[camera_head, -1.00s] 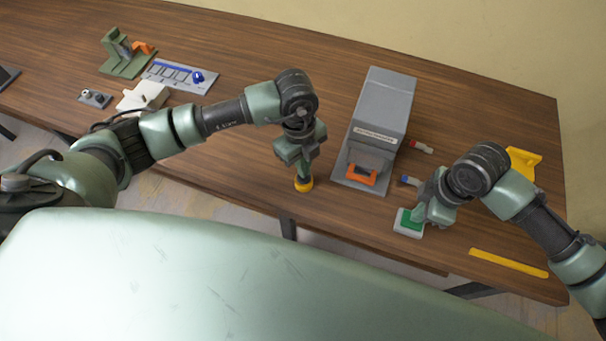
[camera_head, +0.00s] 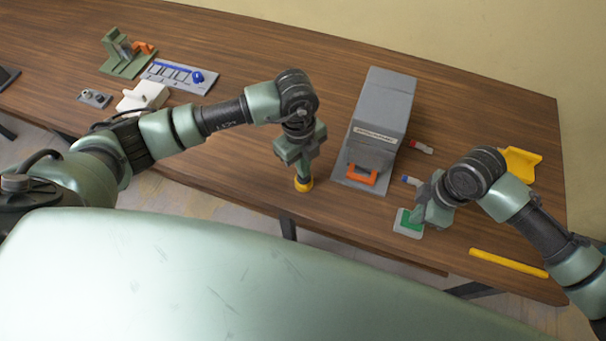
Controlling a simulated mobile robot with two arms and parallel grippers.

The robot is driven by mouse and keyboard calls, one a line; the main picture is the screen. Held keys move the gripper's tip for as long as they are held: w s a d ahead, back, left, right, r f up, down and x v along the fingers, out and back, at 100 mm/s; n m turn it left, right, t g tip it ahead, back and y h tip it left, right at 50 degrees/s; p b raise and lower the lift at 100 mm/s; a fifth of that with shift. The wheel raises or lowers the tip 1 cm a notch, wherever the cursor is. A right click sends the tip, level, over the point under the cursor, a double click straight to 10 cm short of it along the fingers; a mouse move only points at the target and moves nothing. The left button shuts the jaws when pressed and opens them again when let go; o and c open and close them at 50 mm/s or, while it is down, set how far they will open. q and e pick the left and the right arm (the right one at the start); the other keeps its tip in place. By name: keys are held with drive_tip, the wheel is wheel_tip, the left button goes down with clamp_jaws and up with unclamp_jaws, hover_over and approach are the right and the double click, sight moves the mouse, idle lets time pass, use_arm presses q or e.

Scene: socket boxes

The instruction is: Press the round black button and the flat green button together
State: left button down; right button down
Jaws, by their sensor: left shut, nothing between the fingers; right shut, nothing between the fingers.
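The round black button sits in a yellow ring base (camera_head: 303,187) near the table's front edge. My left gripper (camera_head: 303,176) points straight down over it, shut and empty. Its fingertips hide most of the button, and I cannot tell whether they touch it. The flat green button (camera_head: 408,220) sits on a pale square base (camera_head: 405,232) at the right. My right gripper (camera_head: 427,217) is shut and empty at the button's right side, covering part of it. I cannot tell whether it touches the button.
A grey box (camera_head: 383,105) with an orange handle (camera_head: 361,176) stands between my arms. Other fixtures stand at the far left.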

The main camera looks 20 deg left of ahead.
drive_tip(key=shift+f, duration=0.5)
use_arm(q)
drive_tip(key=shift+f, duration=1.1)
idle(2.1)
